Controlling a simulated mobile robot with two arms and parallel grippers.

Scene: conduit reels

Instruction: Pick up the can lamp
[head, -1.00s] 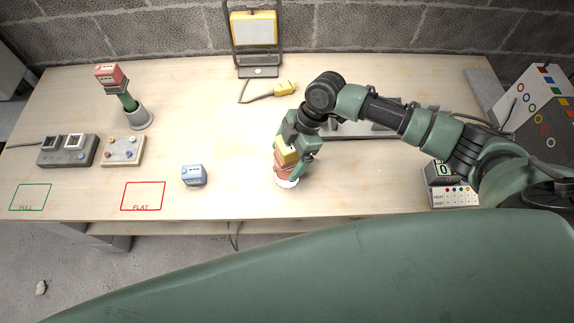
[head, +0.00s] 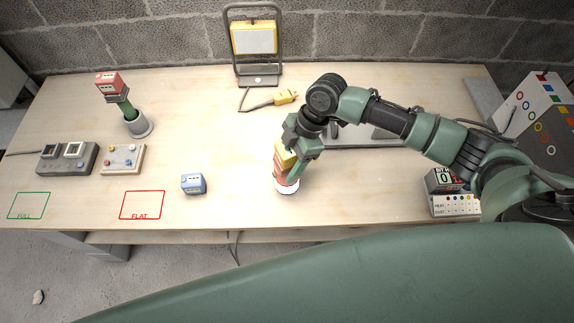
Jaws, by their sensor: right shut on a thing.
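The can lamp (head: 285,184) is a short reddish can with a bright white bottom end, near the front middle of the table. A yellow block (head: 286,154) with pale marks sits at its top. My right gripper (head: 294,172) comes down from the upper right and is shut on the can lamp, with one green finger along its right side. The other finger is mostly hidden. I cannot tell whether the can's bottom touches the table. My left gripper is not in view.
A blue block (head: 194,184) lies to the left. A green lamp with a red block (head: 109,84) stands at the back left. Switch boxes (head: 67,158) and red and green outlined areas lie left. A floodlight (head: 253,40) and its yellow plug (head: 287,97) are behind. A counter (head: 445,180) stands right.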

